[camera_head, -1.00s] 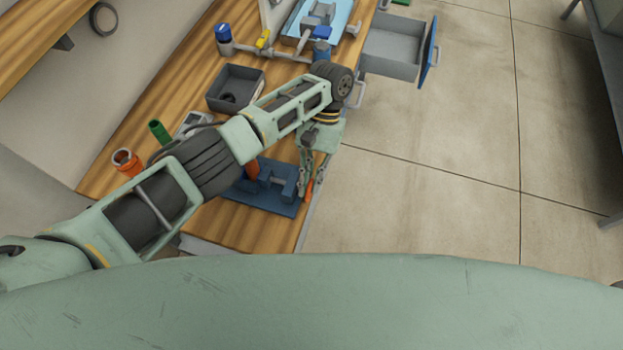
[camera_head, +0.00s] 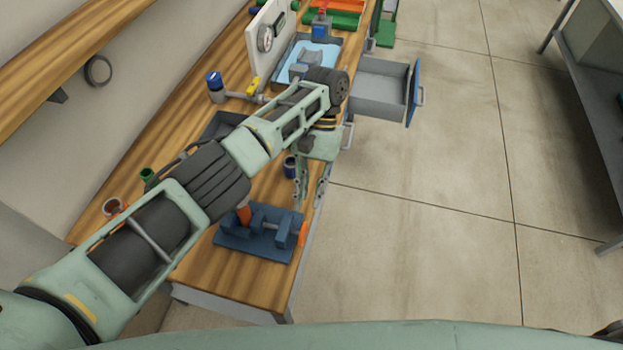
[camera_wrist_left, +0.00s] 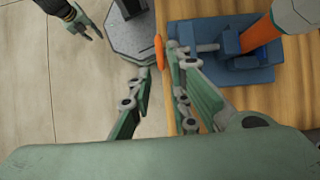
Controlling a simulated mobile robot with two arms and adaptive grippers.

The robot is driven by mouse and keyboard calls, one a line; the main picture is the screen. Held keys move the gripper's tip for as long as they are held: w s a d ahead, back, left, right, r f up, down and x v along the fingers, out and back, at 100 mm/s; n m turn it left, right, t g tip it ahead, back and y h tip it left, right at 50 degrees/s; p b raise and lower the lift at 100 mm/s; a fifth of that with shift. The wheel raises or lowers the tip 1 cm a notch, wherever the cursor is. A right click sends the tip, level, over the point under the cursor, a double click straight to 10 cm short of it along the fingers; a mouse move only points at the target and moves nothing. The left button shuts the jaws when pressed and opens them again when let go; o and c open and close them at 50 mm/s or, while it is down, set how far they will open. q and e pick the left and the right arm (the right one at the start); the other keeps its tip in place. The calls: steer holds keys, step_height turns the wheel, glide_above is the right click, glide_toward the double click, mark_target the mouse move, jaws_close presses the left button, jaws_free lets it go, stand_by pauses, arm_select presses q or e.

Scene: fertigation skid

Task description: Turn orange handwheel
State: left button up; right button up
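The orange handwheel (camera_head: 303,234) sits edge-on at the right end of a blue vise-like fixture (camera_head: 240,244) on the wooden bench, near its front edge. My left gripper (camera_head: 308,206) is open and empty, pointing down. In the head view its fingertips show apart from the wheel, with a gap. In the left wrist view the handwheel (camera_wrist_left: 159,52) appears between and just beyond the fingertips (camera_wrist_left: 153,70), nearer the right finger; contact is not visible. My right gripper (camera_wrist_left: 88,32) shows small at the top left of that view, its fingers apart.
An orange cylinder (camera_head: 243,214) stands on the fixture, beside the clamp part. A dark blue cup (camera_head: 290,166) stands behind my gripper. An open drawer (camera_head: 378,88) juts out from the bench farther back.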

arm_select(q)
steer(key=shift+v, duration=2)
steer(key=shift+s+f, duration=0.1)
